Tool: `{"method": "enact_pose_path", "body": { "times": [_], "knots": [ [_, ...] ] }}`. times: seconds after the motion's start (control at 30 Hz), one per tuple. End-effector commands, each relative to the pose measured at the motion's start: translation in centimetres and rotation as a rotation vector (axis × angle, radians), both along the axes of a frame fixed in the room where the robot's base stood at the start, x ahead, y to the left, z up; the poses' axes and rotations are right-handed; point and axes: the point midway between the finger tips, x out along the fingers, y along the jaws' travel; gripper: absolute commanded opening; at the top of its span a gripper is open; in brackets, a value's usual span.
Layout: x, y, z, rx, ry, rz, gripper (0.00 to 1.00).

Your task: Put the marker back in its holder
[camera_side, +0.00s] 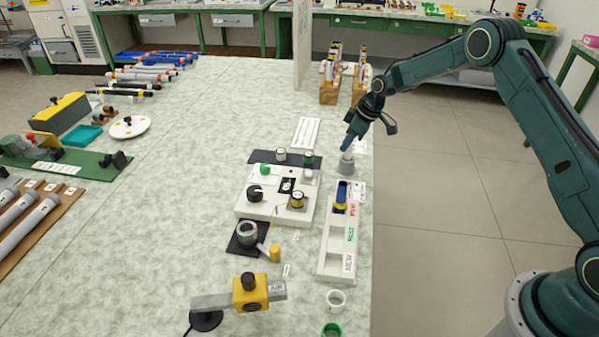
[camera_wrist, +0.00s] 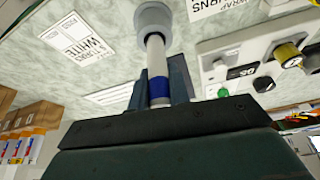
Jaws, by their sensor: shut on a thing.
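The marker is white with a blue band and shows in the wrist view (camera_wrist: 156,62). My gripper (camera_side: 349,143) is shut on it; in the wrist view the fingers (camera_wrist: 157,92) close around its blue-banded part. The holder is a small grey round cup (camera_side: 345,168) near the right edge of the table, also seen at the top of the wrist view (camera_wrist: 153,16). The marker's far end meets the cup's mouth and looks to be inside it; how deep I cannot tell. In the side view only a short white piece shows between fingers and cup.
A white tray with labelled sections (camera_side: 336,262) lies just in front of the cup. A white control panel (camera_side: 262,208) with knobs stands to its left. Wooden blocks holding several items (camera_side: 329,95) stand behind. The table's left middle (camera_side: 190,190) is clear.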

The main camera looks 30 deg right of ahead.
Motion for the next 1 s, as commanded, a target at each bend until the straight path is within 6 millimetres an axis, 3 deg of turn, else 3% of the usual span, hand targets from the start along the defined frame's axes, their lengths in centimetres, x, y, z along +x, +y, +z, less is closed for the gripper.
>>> {"method": "enact_pose_path", "body": {
  "times": [0.23,0.7,0.73,0.8,0.83,1.0],
  "knots": [
    [0.0,0.0,-2.6,0.0,0.001,0.001,0.0],
    [0.0,0.0,-3.0,0.0,0.0,0.001,0.0],
    [0.0,0.0,-3.0,0.0,0.0,0.001,0.22],
    [0.0,0.0,-3.0,0.0,0.0,0.001,0.36],
    [0.0,0.0,-3.0,0.0,0.0,0.001,0.4],
    [0.0,0.0,-3.0,0.0,0.0,0.001,0.4]
  ]
}}
